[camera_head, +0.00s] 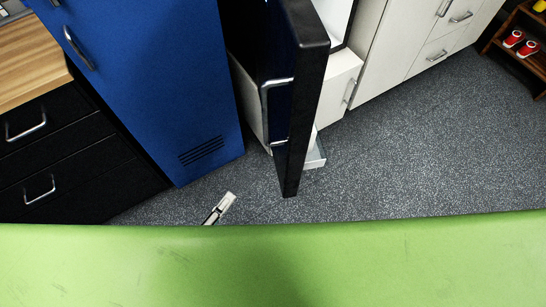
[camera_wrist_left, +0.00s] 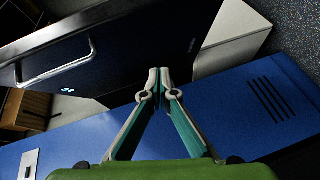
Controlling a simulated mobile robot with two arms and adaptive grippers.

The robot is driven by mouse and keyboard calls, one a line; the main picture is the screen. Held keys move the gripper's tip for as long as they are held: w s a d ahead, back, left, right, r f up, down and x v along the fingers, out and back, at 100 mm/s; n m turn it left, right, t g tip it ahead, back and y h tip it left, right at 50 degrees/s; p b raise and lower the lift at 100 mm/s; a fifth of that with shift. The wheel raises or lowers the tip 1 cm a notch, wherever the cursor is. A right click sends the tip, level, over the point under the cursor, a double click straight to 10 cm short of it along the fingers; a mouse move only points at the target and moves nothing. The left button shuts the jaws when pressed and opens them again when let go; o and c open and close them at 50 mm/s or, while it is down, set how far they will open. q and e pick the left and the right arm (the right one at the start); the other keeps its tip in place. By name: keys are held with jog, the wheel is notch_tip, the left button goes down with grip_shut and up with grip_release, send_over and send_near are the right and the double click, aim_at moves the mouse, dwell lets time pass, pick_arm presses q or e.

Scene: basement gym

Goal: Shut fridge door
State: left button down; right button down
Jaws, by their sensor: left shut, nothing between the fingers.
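The black fridge door (camera_head: 307,110) stands open in the head view, seen nearly edge-on and sticking out over the floor. Its silver handle (camera_head: 266,105) is on the face toward the blue locker. In the left wrist view a dark panel that looks like this door (camera_wrist_left: 125,50) fills the upper part, with its handle (camera_wrist_left: 62,68) at left. My left gripper (camera_head: 230,197) is low in the head view, left of the door's lower end and apart from it. In the wrist view its fingertips (camera_wrist_left: 159,72) are together and empty, in front of the panel. My right gripper is not visible.
A blue locker (camera_head: 150,75) stands left of the door, with black drawers (camera_head: 45,150) beyond it. White cabinets (camera_head: 410,45) stand on the right, and a wooden rack (camera_head: 528,58) holds red shoes. The speckled grey floor (camera_head: 420,140) is clear right of the door.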

pick_arm(q)
notch_tip(320, 180, up, 8)
jog(key=d+n+t+h, duration=0.1)
jog(key=d+n+h, duration=0.1)
jog(key=p, duration=0.1)
send_near(283, 147)
jog(key=w, duration=0.5)
jog(key=shift+d+p, duration=0.3)
jog(key=shift+d, duration=1.35)
